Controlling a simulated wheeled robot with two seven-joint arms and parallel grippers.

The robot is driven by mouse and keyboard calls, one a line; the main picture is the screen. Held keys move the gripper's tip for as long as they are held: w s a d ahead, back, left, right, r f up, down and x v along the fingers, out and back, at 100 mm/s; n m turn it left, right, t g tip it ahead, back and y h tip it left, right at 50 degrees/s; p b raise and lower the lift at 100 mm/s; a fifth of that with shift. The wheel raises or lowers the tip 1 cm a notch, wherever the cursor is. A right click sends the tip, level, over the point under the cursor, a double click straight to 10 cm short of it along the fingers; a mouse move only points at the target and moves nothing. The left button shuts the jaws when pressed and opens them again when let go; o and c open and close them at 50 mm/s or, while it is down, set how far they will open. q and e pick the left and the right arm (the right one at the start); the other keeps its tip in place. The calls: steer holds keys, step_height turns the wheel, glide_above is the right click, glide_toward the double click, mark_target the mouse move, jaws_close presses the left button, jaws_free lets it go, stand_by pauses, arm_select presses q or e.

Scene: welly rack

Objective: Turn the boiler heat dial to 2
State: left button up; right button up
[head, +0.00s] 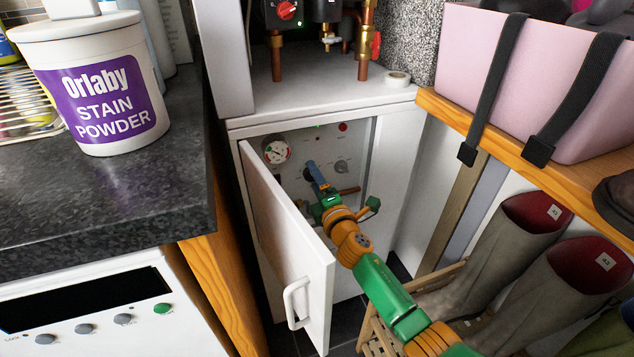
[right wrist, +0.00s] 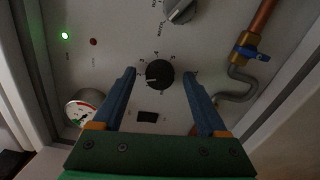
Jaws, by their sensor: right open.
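The black heat dial (right wrist: 158,73) is on the pale panel inside the open boiler cupboard, with small printed numbers around it. Its pale pointer mark seems to face left in the right wrist view; which number it meets is too small to tell. My right gripper (right wrist: 159,76) is open, with one blue finger on either side of the dial and visible gaps between. Whether the tips reach around it is unclear. In the head view my right gripper (head: 315,178) is at the panel and largely covers the dial. My left gripper is out of view.
The white cupboard door (head: 291,240) stands open left of my right arm. A grey knob (right wrist: 181,10), a pressure gauge (right wrist: 84,107), a black switch (right wrist: 148,117) and a blue-handled valve (right wrist: 245,52) surround the dial. Wellies (head: 505,245) stand at the right.

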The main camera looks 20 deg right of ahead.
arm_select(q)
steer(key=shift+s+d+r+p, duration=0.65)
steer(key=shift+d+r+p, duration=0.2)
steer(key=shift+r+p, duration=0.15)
arm_select(e)
steer(key=s, duration=0.7)
steer(key=shift+d, duration=0.15)
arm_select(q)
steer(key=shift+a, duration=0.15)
